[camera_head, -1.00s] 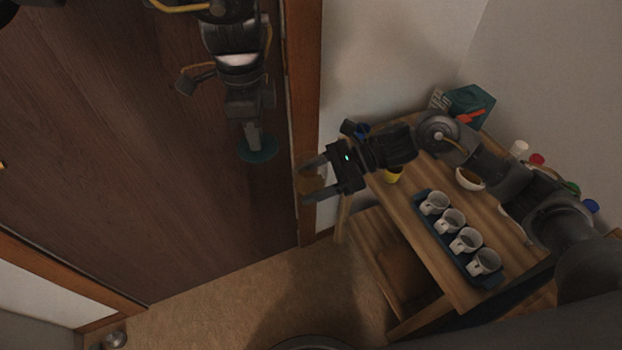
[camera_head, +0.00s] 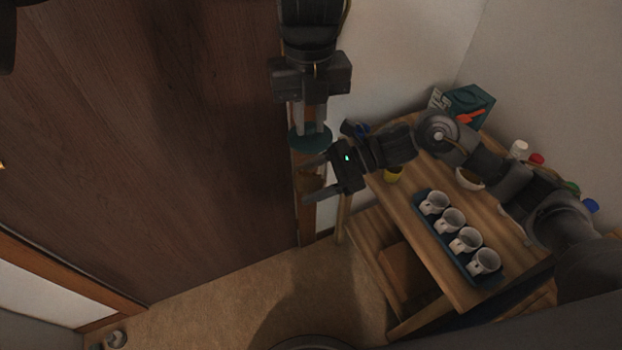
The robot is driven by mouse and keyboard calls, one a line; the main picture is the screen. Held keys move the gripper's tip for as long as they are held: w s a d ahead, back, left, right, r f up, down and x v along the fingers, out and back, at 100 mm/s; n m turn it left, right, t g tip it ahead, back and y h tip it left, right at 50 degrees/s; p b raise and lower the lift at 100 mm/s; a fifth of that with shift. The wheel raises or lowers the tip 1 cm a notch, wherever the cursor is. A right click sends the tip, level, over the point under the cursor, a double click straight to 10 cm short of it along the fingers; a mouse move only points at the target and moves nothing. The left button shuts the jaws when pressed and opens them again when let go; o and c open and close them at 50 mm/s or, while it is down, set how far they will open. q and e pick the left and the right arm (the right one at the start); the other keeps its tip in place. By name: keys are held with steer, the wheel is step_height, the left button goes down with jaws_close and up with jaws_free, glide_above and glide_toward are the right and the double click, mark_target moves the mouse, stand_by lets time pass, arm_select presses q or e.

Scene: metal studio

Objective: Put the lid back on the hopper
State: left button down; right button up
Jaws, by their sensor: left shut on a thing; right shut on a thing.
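My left gripper (camera_head: 312,128) is shut on the lid (camera_head: 298,142), a dark green disc, and points down with it. My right gripper (camera_head: 317,180) is shut on the hopper (camera_head: 309,184), a brownish, see-through body between its two fingers, left of the table. The hopper is hard to make out against the wooden door frame. In the picture the lid is just above the hopper and the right gripper's upper finger. A gap shows between lid and hopper; their true height difference is hard to tell.
A wooden table (camera_head: 406,205) on the right bears a blue tray (camera_head: 447,251) with several white mugs.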

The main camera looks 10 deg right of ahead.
mark_target(310, 135)
arm_select(q)
steer(key=shift+a, duration=0.1)
steer(key=shift+f, duration=2)
steer(key=shift+f, duration=0.9)
steer(key=shift+f, duration=0.65)
steer(key=c, duration=1.2)
jaws_free()
steer(key=shift+r, duration=0.1)
step_height(310, 135, up, 12)
steer(key=shift+f, duration=0.1)
